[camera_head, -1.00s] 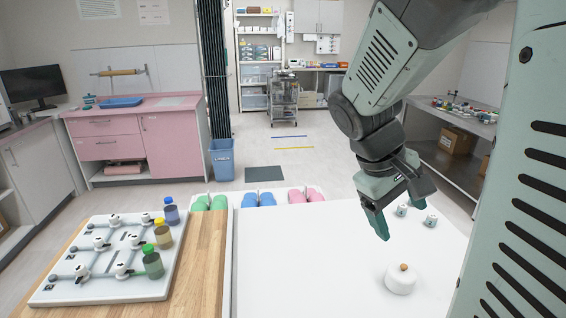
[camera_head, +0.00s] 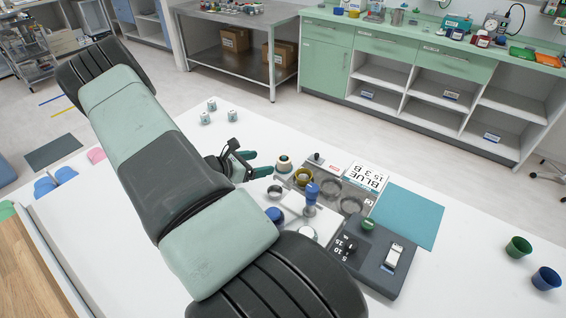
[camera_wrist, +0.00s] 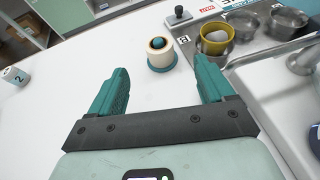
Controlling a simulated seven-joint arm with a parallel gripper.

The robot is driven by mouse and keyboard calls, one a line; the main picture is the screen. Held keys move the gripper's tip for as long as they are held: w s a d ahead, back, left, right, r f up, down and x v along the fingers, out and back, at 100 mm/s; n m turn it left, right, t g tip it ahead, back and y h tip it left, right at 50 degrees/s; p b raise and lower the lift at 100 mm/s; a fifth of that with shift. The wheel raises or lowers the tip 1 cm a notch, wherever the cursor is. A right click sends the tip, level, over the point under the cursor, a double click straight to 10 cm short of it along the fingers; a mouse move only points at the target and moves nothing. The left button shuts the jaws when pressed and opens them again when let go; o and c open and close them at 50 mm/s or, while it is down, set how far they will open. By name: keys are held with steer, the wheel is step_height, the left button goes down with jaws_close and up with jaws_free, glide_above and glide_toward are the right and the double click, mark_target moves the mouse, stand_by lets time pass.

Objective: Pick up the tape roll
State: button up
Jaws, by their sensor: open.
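A short cream-white roll with a teal centre, which looks like the tape roll (camera_head: 284,163), stands on the white table beside the metal tray. In the wrist view the tape roll (camera_wrist: 160,58) is just beyond the fingertips, near the middle of the gap between them. My gripper (camera_head: 263,164) is low over the table with its teal fingers pointing at the roll. In the wrist view my gripper (camera_wrist: 165,70) is open and empty, and the roll stands apart from both fingers.
A metal tray (camera_head: 326,192) with round wells holds a yellow cup (camera_head: 304,177), right of the roll. A blue-topped stand (camera_head: 312,192), a dark device (camera_head: 372,262) and a teal mat (camera_head: 412,215) are nearby. Small white numbered blocks (camera_head: 206,117) stand at the back left.

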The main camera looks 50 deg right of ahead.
mark_target(282, 159)
steer(key=x, duration=1)
steer(key=shift+w+d+f, duration=0.1)
steer(key=shift+d+f, duration=0.05)
steer(key=shift+f, duration=0.05)
steer(key=shift+c, duration=0.3)
